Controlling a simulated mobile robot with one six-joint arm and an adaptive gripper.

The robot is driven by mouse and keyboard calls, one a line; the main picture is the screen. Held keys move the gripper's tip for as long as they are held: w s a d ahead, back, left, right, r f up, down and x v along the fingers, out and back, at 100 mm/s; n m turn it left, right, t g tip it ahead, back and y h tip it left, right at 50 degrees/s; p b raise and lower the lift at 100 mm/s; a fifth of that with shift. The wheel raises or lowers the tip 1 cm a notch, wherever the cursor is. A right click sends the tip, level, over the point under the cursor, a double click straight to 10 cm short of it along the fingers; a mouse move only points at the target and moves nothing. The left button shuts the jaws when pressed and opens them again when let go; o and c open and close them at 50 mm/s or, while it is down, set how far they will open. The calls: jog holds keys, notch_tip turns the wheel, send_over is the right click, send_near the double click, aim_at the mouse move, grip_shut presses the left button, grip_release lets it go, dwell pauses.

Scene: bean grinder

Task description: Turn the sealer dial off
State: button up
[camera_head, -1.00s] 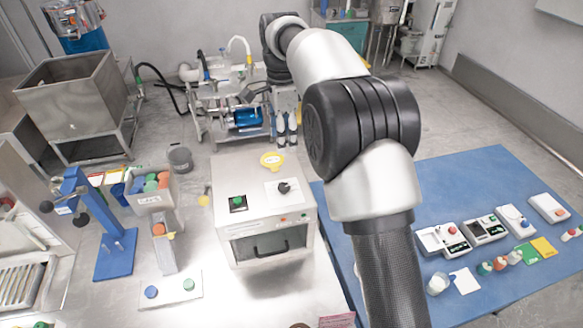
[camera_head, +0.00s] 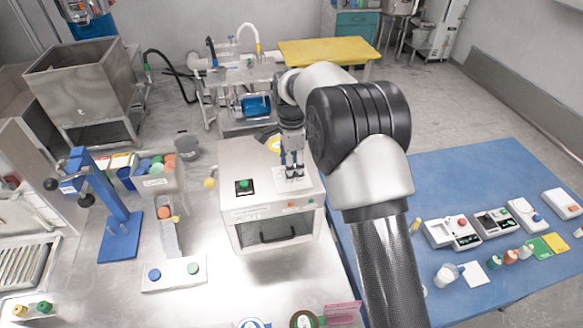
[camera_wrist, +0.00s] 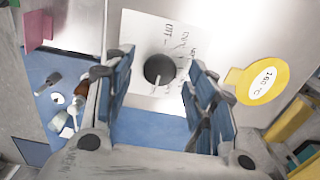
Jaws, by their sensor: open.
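The sealer is a white metal box (camera_head: 235,215) with a front handle, near the middle of the head view. Its dial (camera_wrist: 159,69) is a round dark knob with a pale pointer line toward its lower left in the wrist view. It sits on a white label (camera_wrist: 148,40) with printed marks, too small to read surely. My gripper (camera_head: 291,178) points down over the label and hides the dial in the head view. In the wrist view, its blue-padded fingers are open, one on each side of the dial. I cannot tell whether they touch it.
A green button (camera_head: 243,185) is on the box's top left. A yellow round tag (camera_wrist: 258,82) marked 160 °C lies beside the label. A blue stand (camera_head: 118,230) and bins (camera_head: 158,182) are at left. A blue table (camera_head: 480,260) with small devices is at right.

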jog(key=shift+f, duration=0.3)
jog(key=shift+c, duration=0.5)
jog(key=c, duration=1)
